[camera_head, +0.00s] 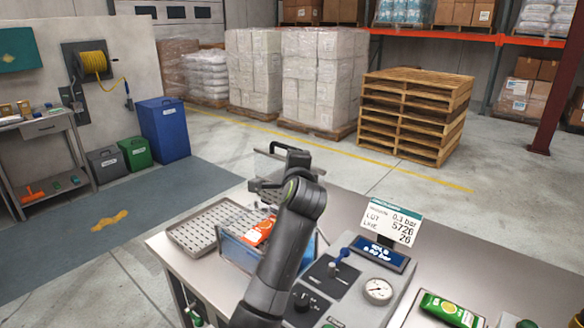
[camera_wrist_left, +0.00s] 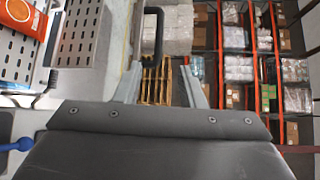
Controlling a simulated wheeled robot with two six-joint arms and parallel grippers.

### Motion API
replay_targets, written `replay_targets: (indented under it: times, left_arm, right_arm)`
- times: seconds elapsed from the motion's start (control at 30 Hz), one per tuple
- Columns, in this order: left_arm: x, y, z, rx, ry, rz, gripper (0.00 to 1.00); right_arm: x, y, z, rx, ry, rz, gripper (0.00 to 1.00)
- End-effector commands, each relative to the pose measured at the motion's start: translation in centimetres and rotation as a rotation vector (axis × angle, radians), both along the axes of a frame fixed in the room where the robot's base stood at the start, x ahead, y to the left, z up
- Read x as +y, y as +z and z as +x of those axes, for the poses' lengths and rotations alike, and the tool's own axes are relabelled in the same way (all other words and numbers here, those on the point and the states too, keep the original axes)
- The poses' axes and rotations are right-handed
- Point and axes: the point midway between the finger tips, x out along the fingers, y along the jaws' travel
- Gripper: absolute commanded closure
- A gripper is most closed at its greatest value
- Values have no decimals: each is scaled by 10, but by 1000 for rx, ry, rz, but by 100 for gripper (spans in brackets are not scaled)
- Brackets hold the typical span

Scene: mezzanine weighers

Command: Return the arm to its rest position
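My left arm rises from the bottom middle of the head view, over the steel table (camera_head: 205,278). My right gripper is not in view.
Below the gripper are a perforated tray (camera_head: 196,238) and a blue-sided bin (camera_head: 238,255) with orange packets (camera_head: 258,231). A panel with a gauge (camera_head: 377,290) and sign (camera_head: 393,222) stands right of the arm. A green packet (camera_head: 450,310) lies farther right.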

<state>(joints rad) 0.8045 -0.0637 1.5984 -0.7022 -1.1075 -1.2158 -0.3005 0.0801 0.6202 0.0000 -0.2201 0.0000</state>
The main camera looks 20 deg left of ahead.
Motion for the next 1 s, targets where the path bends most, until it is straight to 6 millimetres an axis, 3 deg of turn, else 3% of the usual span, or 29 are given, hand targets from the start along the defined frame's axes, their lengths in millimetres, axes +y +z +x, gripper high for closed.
replay_targets:
  times: [0.27,0.37,0.47,0.7,0.87,1.0]
  left_arm:
    - [1,-3,-1,3,1,-6,64]
    - [10,-23,-8,19,13,-51,64]
    - [26,-63,-26,51,39,-154,64]
    - [69,-180,-107,142,163,-498,64]
    - [90,-243,-177,200,275,-709,64]
    - [102,-285,-244,246,388,-879,64]
  right_arm:
    - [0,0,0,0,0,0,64]
    - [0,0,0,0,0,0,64]
    - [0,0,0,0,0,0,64]
    - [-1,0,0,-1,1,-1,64]
    - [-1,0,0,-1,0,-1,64]
    - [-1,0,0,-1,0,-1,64]
